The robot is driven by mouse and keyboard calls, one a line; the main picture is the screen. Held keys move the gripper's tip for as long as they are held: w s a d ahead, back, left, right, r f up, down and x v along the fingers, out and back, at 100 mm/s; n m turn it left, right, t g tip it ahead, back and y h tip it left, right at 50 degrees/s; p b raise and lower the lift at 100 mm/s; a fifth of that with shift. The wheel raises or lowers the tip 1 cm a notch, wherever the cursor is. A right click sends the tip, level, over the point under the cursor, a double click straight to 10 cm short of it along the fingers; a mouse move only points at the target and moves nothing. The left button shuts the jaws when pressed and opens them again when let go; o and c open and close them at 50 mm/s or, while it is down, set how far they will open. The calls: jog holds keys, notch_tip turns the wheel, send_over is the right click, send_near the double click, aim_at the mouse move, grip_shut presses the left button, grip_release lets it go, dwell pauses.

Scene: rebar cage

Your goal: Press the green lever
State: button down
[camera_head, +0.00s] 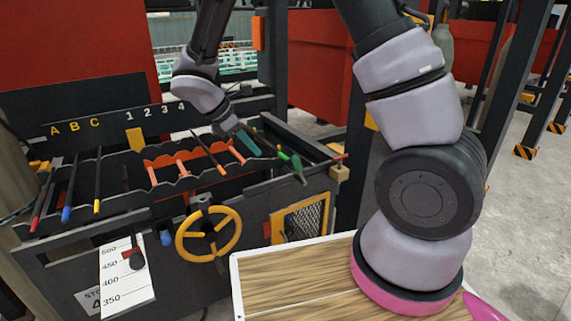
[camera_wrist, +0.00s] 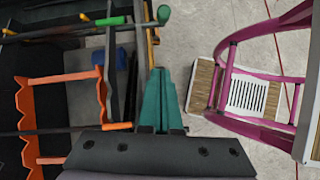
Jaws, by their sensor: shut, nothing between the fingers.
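The green lever (camera_head: 298,164) is at the right end of the black control console, a dark rod with a green end pointing toward the front right. In the wrist view a green lever end (camera_wrist: 163,14) shows at the top, with another green piece (camera_wrist: 110,20) to its left. My gripper (camera_head: 254,150) has teal fingers and is above the console, just left of the green lever. In the wrist view my gripper (camera_wrist: 158,72) is shut with nothing between the fingers, and its tips appear apart from the green end.
The console has a yellow handwheel (camera_head: 208,233), an orange notched rack (camera_head: 180,160), and red (camera_head: 35,222), blue (camera_head: 66,214) and yellow-tipped (camera_head: 97,206) levers at left.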

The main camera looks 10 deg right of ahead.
jog(key=w+d+f, duration=0.1)
jog(key=d+f, duration=0.6)
jog(key=d, duration=0.2)
jog(key=shift+w, duration=0.35)
jog(key=shift+d, duration=0.1)
